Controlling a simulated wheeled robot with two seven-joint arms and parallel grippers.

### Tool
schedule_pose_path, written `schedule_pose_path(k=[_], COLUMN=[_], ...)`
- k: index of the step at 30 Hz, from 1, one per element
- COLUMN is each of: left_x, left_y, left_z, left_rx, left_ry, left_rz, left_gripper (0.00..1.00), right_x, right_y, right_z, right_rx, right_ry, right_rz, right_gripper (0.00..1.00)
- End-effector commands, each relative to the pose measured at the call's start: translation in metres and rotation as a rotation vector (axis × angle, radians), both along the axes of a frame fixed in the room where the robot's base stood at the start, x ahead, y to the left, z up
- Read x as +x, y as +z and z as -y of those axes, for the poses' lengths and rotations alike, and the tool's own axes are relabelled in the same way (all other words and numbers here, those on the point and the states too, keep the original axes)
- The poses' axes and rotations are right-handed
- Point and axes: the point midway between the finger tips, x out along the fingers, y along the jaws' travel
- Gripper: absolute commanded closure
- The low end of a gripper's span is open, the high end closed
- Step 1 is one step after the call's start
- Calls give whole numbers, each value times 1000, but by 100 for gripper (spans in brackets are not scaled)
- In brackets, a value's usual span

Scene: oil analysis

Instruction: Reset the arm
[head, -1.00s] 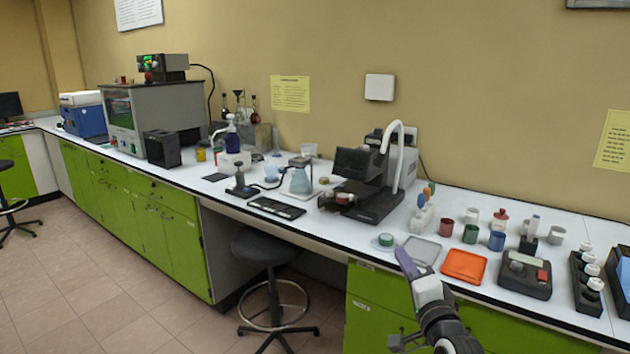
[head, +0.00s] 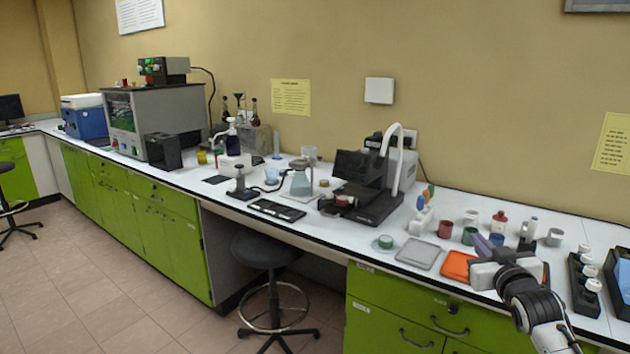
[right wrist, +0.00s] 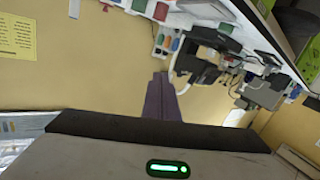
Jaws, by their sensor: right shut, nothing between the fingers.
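My right gripper (head: 488,243) is over the right part of the white bench, in front of the cups and above the area by the orange tray (head: 457,266). Its purple fingers are together with nothing between them. They also show in the right wrist view (right wrist: 161,98), pointing toward the wall. The gripper and arm hide most of the dark device with the red button behind them. My left gripper is not in view.
A grey tray (head: 419,253) and a green-topped round dish (head: 385,242) lie left of the orange tray. Several cups stand behind, including a dark red cup (head: 445,229). A black rack (head: 583,284) with white-capped bottles is close on the right. A black analyser (head: 372,180) stands further left.

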Motion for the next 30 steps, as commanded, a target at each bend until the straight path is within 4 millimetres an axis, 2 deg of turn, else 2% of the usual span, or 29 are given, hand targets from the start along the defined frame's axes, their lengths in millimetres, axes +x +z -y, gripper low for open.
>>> schedule_pose_path(k=[1, 2, 3, 8, 11, 14, 17, 21, 24, 27, 30], left_x=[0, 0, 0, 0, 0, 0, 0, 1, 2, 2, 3], left_y=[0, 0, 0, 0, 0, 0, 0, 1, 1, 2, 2], left_z=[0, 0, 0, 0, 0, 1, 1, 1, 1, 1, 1], left_rx=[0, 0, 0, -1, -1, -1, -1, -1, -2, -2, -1], left_ry=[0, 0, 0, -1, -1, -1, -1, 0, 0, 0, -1], left_rz=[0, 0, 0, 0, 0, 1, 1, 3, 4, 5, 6], left_gripper=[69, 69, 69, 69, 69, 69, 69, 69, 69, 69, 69], right_x=[-1, -5, -14, -52, -85, -130, -184, -270, -333, -386, -424], right_y=[-5, -18, -40, -109, -156, -207, -254, -307, -333, -348, -355], right_z=[4, 1, -9, -40, -61, -86, -112, -147, -168, -185, -196], right_rx=[-104, -134, -120, -98, -78, -52, -16, 44, 93, 137, 169], right_ry=[-6, -1, 15, 64, 98, 133, 168, 208, 228, 238, 242], right_rz=[-33, -57, -80, -163, -227, -301, -383, -498, -579, -645, -692], right_gripper=[100, 100, 100, 100, 100, 100, 100, 100, 100, 100, 100])
